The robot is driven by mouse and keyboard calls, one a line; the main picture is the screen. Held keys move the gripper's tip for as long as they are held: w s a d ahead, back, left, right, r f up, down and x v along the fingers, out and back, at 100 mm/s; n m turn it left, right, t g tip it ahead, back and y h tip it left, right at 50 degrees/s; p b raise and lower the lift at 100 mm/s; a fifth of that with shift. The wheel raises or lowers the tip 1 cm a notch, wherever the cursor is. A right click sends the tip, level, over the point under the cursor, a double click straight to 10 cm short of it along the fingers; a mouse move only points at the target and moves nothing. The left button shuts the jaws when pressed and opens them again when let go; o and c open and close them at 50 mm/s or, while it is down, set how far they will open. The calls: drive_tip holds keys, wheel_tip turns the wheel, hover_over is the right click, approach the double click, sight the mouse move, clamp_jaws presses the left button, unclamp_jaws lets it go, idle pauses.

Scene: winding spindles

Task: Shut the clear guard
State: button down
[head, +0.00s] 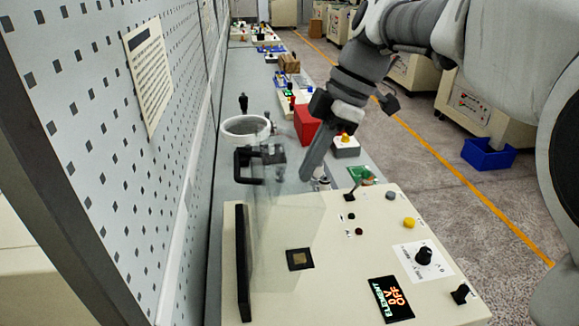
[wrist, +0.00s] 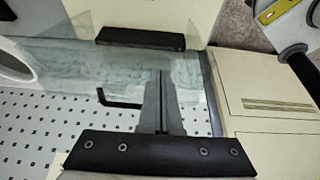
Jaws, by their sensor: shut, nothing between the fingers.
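The clear guard (head: 285,220) stands raised over the beige machine, by the black bar (head: 243,262) on its left side. Its black handle (head: 242,166) is near its top. In the wrist view the clear panel (wrist: 70,65) spans the left and middle, with the pegboard showing through it. The black handle (wrist: 118,101) appears left of the fingers. My gripper (head: 274,155) is high by the guard's upper part, pointing toward the pegboard. In the wrist view its fingers (wrist: 162,78) are together and empty. I cannot tell whether they touch the panel.
The machine's panel (head: 340,290) carries knobs, buttons and a lit display (head: 391,299) right of the guard. A white ring-shaped container (head: 246,127) and a red box (head: 306,124) stand behind. The pegboard wall (head: 110,130) closes off the left side.

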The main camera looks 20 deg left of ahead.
drive_tip(key=shift+w+d+f+b, duration=0.2)
drive_tip(key=shift+d+f+b, duration=0.05)
drive_tip(key=shift+d+f, duration=0.3)
drive_tip(key=shift+w+d+f+b, duration=0.25)
drive_tip(key=shift+d+f, duration=0.15)
drive_tip(key=shift+f, duration=0.25)
drive_tip(key=shift+w+d+f+b, duration=0.35)
drive_tip(key=shift+d+f, duration=0.15)
drive_tip(key=shift+d, duration=0.1)
drive_tip(key=shift+w+d+f+b, duration=0.25)
drive_tip(key=shift+d+f+b, duration=0.1)
drive_tip(key=shift+d+f, duration=0.2)
drive_tip(key=shift+f, duration=0.1)
drive_tip(key=shift+w+d+f+b, duration=0.3)
drive_tip(key=shift+d+f+b, duration=0.15)
drive_tip(key=shift+d+f, duration=0.1)
drive_tip(key=shift+w+d+f+b, duration=0.25)
drive_tip(key=shift+d+f+b, duration=0.15)
drive_tip(key=shift+d+f, duration=0.1)
drive_tip(key=shift+a, duration=0.1)
drive_tip(key=shift+f, duration=0.15)
